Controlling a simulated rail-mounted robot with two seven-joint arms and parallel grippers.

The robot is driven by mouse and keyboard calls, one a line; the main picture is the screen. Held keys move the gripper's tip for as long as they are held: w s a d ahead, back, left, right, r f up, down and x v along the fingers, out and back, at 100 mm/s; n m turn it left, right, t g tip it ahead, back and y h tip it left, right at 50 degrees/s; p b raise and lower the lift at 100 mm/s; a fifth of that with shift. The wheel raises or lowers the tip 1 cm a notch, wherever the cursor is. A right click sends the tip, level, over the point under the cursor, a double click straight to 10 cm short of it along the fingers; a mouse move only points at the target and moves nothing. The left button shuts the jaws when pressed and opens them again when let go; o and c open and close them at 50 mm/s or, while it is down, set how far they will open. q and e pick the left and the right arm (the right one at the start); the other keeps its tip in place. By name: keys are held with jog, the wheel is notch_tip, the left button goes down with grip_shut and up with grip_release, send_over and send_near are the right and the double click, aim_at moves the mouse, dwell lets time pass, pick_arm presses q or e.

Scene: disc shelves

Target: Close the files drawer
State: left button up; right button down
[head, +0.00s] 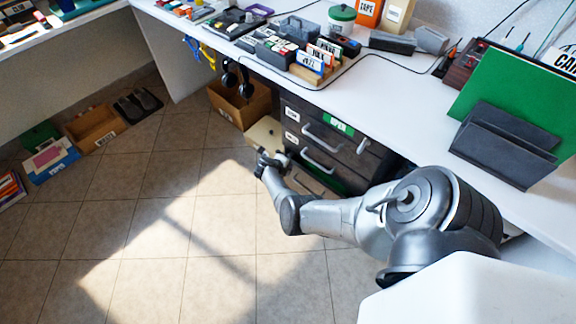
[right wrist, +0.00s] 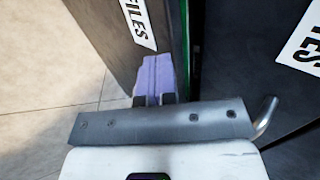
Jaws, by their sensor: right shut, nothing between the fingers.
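The dark drawer cabinet (head: 322,145) stands under the desk, with pale bar handles on its fronts. A green strip (head: 340,180) shows low on it, partly behind my right arm; I cannot tell how far that drawer stands out. In the right wrist view a dark panel labelled FILES (right wrist: 140,22) stands at the upper left, beside a narrow green edge and another dark front (right wrist: 250,85) with a label ending in ES. My left gripper is out of view.
The white desk (head: 400,95) above holds card trays, boxes and a dark file holder (head: 510,140). A cardboard box (head: 240,103) stands left of the cabinet. Boxes line the floor at far left. The tiled floor (head: 170,220) in front is clear.

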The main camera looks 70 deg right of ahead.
jog(key=w+a+f+p+v, duration=0.15)
jog(key=p+v, duration=0.45)
jog(key=v, duration=0.6)
jog(key=s+a+f+h, duration=0.1)
jog(key=s+a+f, duration=0.25)
jog(key=s, duration=0.25)
jog(key=s+a+f, duration=0.2)
jog(key=s+a, duration=0.3)
jog(key=s, duration=0.1)
jog(key=m+g+h, duration=0.1)
jog(key=m, duration=1.7)
send_near(312, 178)
jog(key=b+x, duration=0.1)
jog(key=x, duration=0.1)
jog(key=b+x, duration=0.1)
jog(key=f+b+x, duration=0.1)
jog(key=x, duration=0.1)
jog(key=shift+a+f+b, duration=0.1)
jog(key=shift+f+b, duration=0.1)
jog(key=shift+b, duration=0.15)
jog(key=shift+s+d, duration=0.35)
jog(key=shift+d, duration=0.5)
